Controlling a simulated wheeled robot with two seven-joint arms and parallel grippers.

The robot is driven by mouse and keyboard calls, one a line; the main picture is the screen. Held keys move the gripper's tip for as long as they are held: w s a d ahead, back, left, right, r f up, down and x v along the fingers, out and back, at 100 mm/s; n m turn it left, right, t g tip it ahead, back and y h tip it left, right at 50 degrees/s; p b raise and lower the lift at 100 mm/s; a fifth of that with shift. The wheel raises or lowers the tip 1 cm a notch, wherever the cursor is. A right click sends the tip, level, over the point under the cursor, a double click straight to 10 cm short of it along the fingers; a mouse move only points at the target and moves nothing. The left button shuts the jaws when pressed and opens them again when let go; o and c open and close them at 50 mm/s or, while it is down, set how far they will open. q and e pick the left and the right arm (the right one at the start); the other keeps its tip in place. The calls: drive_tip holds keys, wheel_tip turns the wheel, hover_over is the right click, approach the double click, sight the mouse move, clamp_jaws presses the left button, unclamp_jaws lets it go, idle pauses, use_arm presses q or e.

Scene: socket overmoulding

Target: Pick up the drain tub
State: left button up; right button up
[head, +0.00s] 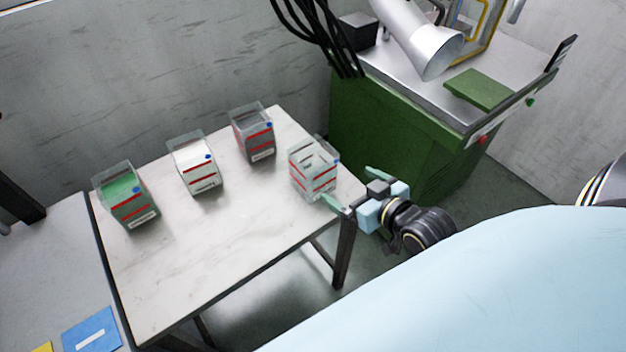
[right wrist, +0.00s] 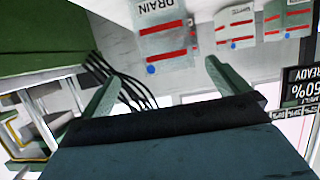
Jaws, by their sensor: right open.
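The drain tub (head: 313,172) is a clear box with red stripes, standing at the right end of the marble-topped table. In the right wrist view the tub (right wrist: 163,38) appears upside down, with "DRAIN" on its label and a blue dot. My right gripper (head: 352,188) is open and empty just right of the tub, at the table's right edge. In the right wrist view the spread fingers of the gripper (right wrist: 162,78) point toward the tub, with a gap between. I cannot tell whether a finger touches it. My left gripper is not in view.
A grey-filled tub (head: 254,137), a white-filled tub (head: 196,167) and a green-filled tub (head: 128,200) stand in a row on the table (head: 200,260). A green machine cabinet (head: 400,130) stands behind on the right. The table's front is clear.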

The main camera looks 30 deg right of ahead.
sight(327, 163)
drive_tip(key=shift+t, duration=0.4)
drive_tip(key=w, duration=0.2)
drive_tip(key=w+b, duration=0.1)
drive_tip(key=w, duration=0.1)
drive_tip(key=w+a+r, duration=0.1)
drive_tip(key=w, duration=0.1)
drive_tip(key=shift+w+r, duration=0.1)
drive_tip(key=shift+w, duration=0.2)
drive_tip(key=shift+b+x, duration=0.3)
drive_tip(key=shift+x, duration=0.5)
drive_tip(key=x, duration=0.3)
drive_tip(key=b+x, duration=0.1)
drive_tip(key=x, duration=0.1)
drive_tip(key=shift+a+r, duration=0.2)
drive_tip(key=shift+r, duration=0.05)
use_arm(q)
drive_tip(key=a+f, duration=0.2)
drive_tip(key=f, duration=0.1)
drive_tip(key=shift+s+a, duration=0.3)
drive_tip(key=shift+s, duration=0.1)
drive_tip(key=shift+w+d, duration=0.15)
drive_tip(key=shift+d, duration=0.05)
use_arm(e)
drive_tip(key=c, duration=1.1)
